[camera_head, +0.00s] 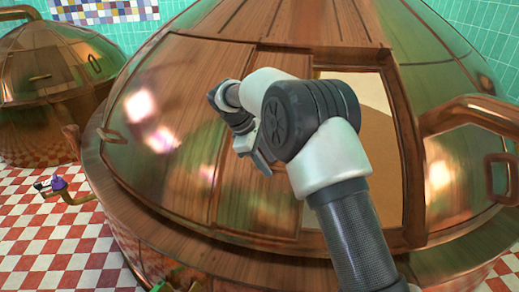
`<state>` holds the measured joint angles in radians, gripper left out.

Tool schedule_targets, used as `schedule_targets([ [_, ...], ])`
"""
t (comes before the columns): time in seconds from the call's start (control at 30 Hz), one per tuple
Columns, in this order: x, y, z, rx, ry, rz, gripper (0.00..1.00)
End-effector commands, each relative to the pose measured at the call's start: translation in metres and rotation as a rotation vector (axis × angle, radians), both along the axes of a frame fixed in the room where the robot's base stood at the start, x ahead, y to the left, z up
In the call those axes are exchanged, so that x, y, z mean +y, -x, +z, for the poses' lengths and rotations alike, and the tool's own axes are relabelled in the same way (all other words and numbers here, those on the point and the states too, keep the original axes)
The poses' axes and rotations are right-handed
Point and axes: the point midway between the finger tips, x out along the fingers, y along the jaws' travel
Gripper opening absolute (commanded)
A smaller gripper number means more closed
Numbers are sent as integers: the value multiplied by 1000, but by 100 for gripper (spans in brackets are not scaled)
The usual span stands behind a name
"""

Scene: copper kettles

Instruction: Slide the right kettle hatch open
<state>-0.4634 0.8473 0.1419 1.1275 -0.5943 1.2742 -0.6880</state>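The right kettle (175,115) is a large copper dome filling the middle and right of the head view. In its front is a framed opening with a pale, cream-tan interior (380,135) showing behind my arm. The brown copper hatch panel (275,205) lies to the left of this opening, so the hatch stands at least partly open. My gripper (256,158) is close in front of the panel, left of the opening. My arm hides part of the opening and the panel's right edge. I cannot tell whether the fingers touch or hold anything.
A second copper kettle (55,65) stands at the left. A thick copper handle (475,112) juts out at the right. A small purple-topped item (58,183) sits on a pipe at lower left. Red and white checkered floor (50,235) is open there.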

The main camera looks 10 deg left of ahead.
Motion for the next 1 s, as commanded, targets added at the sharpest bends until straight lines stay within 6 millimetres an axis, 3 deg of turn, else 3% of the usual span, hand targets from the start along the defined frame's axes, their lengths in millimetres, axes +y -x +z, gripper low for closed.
schedule_targets([
  [0.17, 13, 5, 26, -4, -4, 4, 36],
  [0.6, 54, 26, 121, -4, -3, 2, 36],
  [0.8, 65, 32, 146, -3, -1, 2, 36],
  [1.0, 68, 34, 153, -2, -2, 1, 36],
])
